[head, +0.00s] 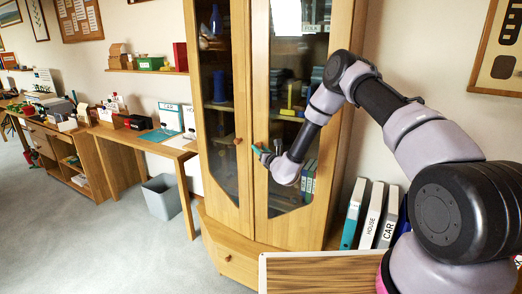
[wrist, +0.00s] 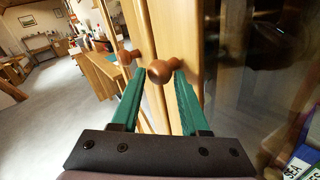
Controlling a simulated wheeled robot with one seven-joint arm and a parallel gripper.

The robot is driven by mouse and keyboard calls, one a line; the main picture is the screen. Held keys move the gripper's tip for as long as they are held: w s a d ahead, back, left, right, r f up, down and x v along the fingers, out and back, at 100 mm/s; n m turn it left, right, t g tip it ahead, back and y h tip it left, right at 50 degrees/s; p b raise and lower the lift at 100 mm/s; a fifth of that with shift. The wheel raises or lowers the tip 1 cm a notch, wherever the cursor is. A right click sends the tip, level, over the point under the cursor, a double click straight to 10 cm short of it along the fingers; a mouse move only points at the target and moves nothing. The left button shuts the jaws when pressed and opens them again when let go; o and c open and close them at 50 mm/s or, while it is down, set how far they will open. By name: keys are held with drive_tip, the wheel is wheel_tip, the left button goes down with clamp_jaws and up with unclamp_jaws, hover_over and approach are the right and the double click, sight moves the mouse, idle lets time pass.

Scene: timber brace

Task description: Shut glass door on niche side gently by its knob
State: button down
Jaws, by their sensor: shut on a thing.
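A tall wooden cabinet has two glass doors side by side: the left glass door (head: 221,100) and the right glass door (head: 297,100). My gripper (head: 260,150) is at the inner edge of the right door. In the wrist view its green fingers (wrist: 158,85) are shut on a round brown knob (wrist: 160,71), which shows at the fingertips. The left door's knob (head: 237,141) is free, just left of my gripper; it also shows in the wrist view (wrist: 126,57). The right door stands near the line of the left one; I cannot tell whether it is fully closed.
A wooden-topped surface (head: 330,270) is at the front below my arm. White binders (head: 372,215) stand right of the cabinet. A grey bin (head: 161,197) and a desk (head: 150,140) are to the left.

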drive_tip(key=shift+w+a+r+y, duration=0.15)
drive_tip(key=shift+a+r, duration=0.15)
drive_tip(key=shift+a, duration=0.2)
drive_tip(key=shift+s+a+r+y, duration=0.15)
drive_tip(key=shift+a+r, duration=0.1)
drive_tip(key=shift+a, duration=0.2)
drive_tip(key=shift+w, duration=0.2)
drive_tip(key=c, duration=0.6)
unclamp_jaws()
drive_tip(key=shift+w+a+f, duration=0.15)
drive_tip(key=shift+w+a, duration=0.05)
drive_tip(key=shift+o, duration=0.7)
drive_tip(key=shift+a, duration=0.1)
drive_tip(key=shift+w+d, duration=0.2)
drive_tip(key=shift+d, duration=0.25)
drive_tip(key=v, duration=1.1)
drive_tip(key=shift+s+f, duration=0.35)
drive_tip(key=shift+f, duration=0.05)
